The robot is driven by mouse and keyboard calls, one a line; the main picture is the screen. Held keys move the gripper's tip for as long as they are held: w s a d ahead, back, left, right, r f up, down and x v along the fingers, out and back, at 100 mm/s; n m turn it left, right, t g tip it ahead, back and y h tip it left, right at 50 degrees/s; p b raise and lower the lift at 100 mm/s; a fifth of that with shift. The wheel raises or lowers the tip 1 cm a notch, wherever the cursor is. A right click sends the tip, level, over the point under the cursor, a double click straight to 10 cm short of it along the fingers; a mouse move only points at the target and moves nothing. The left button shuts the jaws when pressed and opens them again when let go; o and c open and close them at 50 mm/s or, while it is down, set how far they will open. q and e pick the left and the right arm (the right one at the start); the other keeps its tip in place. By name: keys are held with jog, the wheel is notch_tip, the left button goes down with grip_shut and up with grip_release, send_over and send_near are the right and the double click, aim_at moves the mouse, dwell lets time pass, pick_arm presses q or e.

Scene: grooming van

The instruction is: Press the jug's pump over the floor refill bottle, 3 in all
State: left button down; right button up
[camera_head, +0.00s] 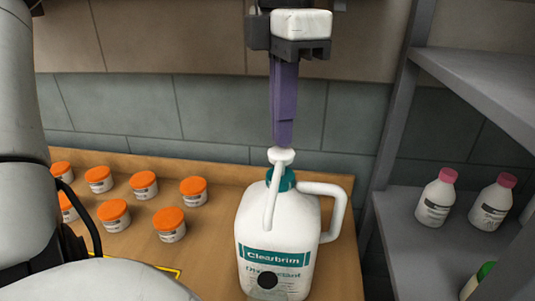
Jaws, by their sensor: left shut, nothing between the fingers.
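The jug (305,222) is white with a teal label reading Clearbrim and a handle on its right. It stands upright on the wooden counter. Its white pump (281,156) rises from a teal collar, with the spout bent down along the jug's front. My left gripper (283,143) points straight down, its purple fingers shut together and empty. Their tips are right over the pump head; I cannot tell whether they touch it. I cannot pick out the floor refill bottle for certain. My right gripper is out of view.
Several orange-lidded tubs (143,185) stand on the counter (215,240) at left. A grey shelf unit (395,215) at right holds two pink-capped bottles (436,198) and a partly visible green-capped one (478,279). My grey arm covers the left edge. A yellow line shows on the counter.

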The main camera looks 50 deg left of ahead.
aim_at(280, 150)
pick_arm(q)
jog(key=shift+f, duration=0.15)
dwell(0.3)
jog(key=shift+f+b, duration=1.05)
jog(key=shift+f, duration=0.35)
jog(key=shift+r, duration=0.1)
jog(key=shift+r+p, duration=1.35)
jog(key=shift+r, duration=0.1)
jog(key=shift+f, duration=0.2)
